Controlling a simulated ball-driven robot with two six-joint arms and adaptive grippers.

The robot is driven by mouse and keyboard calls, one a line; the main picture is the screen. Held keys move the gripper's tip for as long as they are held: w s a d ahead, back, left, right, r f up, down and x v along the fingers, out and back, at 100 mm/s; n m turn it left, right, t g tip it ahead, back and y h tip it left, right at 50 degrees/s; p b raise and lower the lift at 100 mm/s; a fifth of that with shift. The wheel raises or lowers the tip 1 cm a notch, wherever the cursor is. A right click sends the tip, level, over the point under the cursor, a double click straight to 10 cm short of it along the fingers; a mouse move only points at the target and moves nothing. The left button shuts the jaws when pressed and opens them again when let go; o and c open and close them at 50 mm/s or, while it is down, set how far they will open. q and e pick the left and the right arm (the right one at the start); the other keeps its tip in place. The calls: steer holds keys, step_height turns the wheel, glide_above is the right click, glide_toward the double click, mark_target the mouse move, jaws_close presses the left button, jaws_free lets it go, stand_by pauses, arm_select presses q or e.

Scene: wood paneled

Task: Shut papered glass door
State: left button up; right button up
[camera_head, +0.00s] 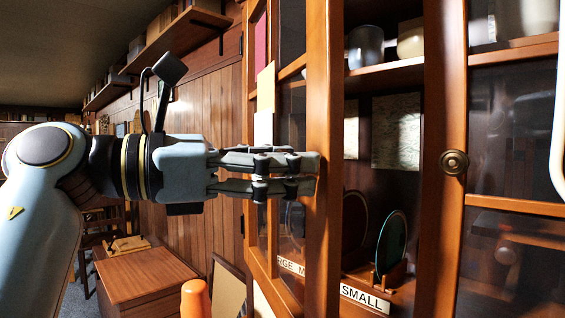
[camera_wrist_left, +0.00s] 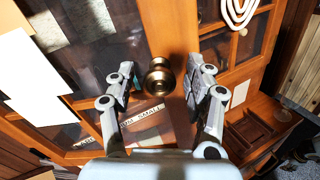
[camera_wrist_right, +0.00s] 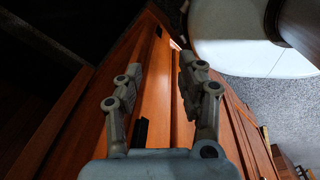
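The papered glass door (camera_head: 325,70) stands ajar, seen nearly edge-on in the head view, with wood framing and sheets of paper (camera_head: 264,128) on its glass. In the left wrist view, white paper (camera_wrist_left: 32,72) hangs on its glass at left. My left gripper (camera_head: 306,172) is at the door's free edge. The left wrist view shows its fingers (camera_wrist_left: 165,90) apart, on either side of a round brass knob (camera_wrist_left: 158,76); contact cannot be told. In the head view the fingers hide this knob. My right gripper (camera_wrist_right: 160,85) is open and empty, facing wood panels.
Right of the opening is another glass door (camera_head: 512,120) with a brass knob (camera_head: 454,162). Inside the cabinet are pots (camera_head: 366,46), a green disc (camera_head: 391,245) and a SMALL label (camera_head: 366,298). A wooden desk (camera_head: 145,282) and an orange object (camera_head: 196,299) stand lower left.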

stand_by(0.3)
arm_select(q)
steer(key=v, duration=1.2)
